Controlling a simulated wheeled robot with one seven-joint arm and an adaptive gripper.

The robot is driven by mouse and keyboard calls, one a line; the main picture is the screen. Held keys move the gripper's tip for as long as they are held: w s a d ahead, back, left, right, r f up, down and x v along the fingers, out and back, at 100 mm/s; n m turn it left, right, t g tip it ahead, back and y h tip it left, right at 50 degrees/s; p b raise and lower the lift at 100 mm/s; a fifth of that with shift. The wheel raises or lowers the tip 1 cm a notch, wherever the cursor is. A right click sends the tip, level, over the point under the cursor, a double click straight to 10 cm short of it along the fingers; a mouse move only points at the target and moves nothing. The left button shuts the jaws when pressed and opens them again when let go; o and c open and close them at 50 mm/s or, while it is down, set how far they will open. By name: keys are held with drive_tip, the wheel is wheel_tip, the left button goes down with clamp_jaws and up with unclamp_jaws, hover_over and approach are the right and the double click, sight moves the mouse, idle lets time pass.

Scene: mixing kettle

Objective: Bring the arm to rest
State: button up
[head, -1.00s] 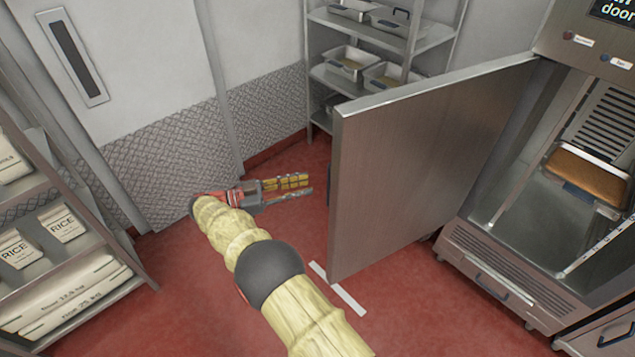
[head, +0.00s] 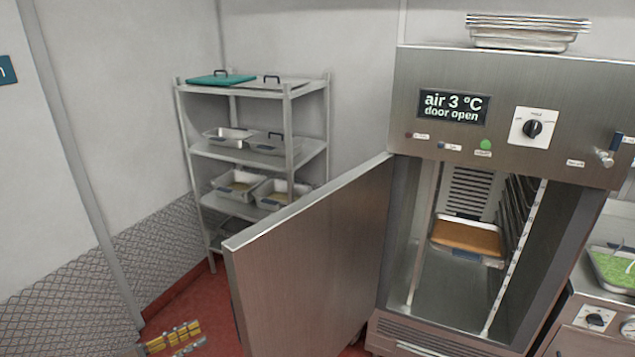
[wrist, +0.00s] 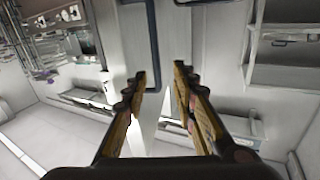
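My gripper (wrist: 158,85) shows in the wrist view with its two yellow-and-dark fingers apart and nothing between them. In the head view only the fingers of my gripper (head: 174,338) show, at the bottom left edge, over the red floor and left of the open cabinet door. The rest of my arm is out of the head view. The fingers look clear of the door in the head view.
The steel cabinet (head: 452,75) reads "air 3 °C door open". Its door (head: 310,255) stands open to the left. A pan of brown food (head: 468,238) sits inside. A shelf rack (head: 290,150) with pans stands behind the door. A green-filled pan (head: 615,268) is at right.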

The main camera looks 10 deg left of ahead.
drive_tip(key=w+a+f+n+t+y, duration=0.2)
drive_tip(key=w+a+f+n+y, duration=0.15)
drive_tip(key=a+y, duration=0.2)
drive_tip(key=w+a+f+n+t+y, duration=0.1)
drive_tip(key=w+a+f+n+y, duration=0.1)
drive_tip(key=a+f+y, duration=0.4)
drive_tip(key=s+a+r+n+g+y, duration=0.2)
drive_tip(key=a+n+g+y, duration=0.35)
drive_tip(key=a+y, duration=0.35)
drive_tip(key=s+d+r+g+h, duration=0.1)
drive_tip(key=s+d+r, duration=0.6)
drive_tip(key=d, duration=1.9)
drive_tip(key=s+d+r+m+g+h, duration=0.1)
drive_tip(key=s+d+r+h, duration=0.3)
drive_tip(key=d, duration=2.1)
drive_tip(key=s+d+r+g+h, duration=0.3)
drive_tip(key=s+d+r, duration=0.8)
drive_tip(key=d, duration=1.5)
wheel_tip(320, 180, up, 2)
drive_tip(key=shift+s+d+r+m, duration=0.15)
drive_tip(key=shift+s+d+m, duration=0.2)
drive_tip(key=shift+m, duration=0.05)
